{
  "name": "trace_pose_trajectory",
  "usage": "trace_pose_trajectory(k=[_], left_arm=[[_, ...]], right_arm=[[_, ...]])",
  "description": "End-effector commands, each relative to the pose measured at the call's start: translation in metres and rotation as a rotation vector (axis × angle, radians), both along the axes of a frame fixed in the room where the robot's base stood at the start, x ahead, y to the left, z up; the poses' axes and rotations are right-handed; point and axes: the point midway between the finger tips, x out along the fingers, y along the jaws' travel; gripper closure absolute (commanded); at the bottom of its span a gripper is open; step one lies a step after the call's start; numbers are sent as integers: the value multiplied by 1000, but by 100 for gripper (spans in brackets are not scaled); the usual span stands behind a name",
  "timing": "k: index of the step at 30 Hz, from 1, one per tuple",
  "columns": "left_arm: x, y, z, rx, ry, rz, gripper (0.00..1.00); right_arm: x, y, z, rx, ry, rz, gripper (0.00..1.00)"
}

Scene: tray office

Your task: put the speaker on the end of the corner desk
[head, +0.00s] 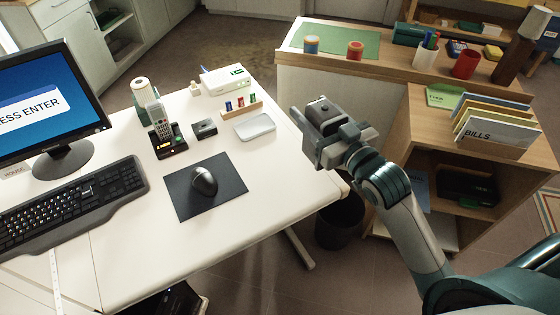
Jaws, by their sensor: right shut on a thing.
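The speaker (322,108) is a small dark box held in my right gripper (330,133). The gripper is shut on it, and its jaws hide part of the box. Gripper and speaker are in the air near the right end of the white corner desk (270,200), apart from the desk top as far as I can tell. My right arm comes in from the lower right. My left gripper is not in view.
The desk holds a monitor (50,95), keyboard (75,200), mouse (204,181) on a dark mat, phone (158,120), small black box (204,128) and white tray (255,127). Its right front is clear. A wooden shelf (420,105) and dark bin (340,222) stand to the right.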

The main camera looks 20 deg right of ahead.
Motion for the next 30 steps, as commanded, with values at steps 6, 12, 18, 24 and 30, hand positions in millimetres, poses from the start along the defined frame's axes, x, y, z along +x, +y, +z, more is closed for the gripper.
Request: trace_pose_trajectory(k=[6,12,18,24,30], left_arm=[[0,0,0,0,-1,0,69],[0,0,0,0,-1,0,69],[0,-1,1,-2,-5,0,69],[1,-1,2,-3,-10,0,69],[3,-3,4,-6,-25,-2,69]], right_arm=[[0,0,3,1,-6,1,100],[2,1,1,1,-6,0,100],[15,11,-9,4,-3,1,100],[39,30,-26,4,-4,1,100],[65,49,-46,3,-5,0,100]])
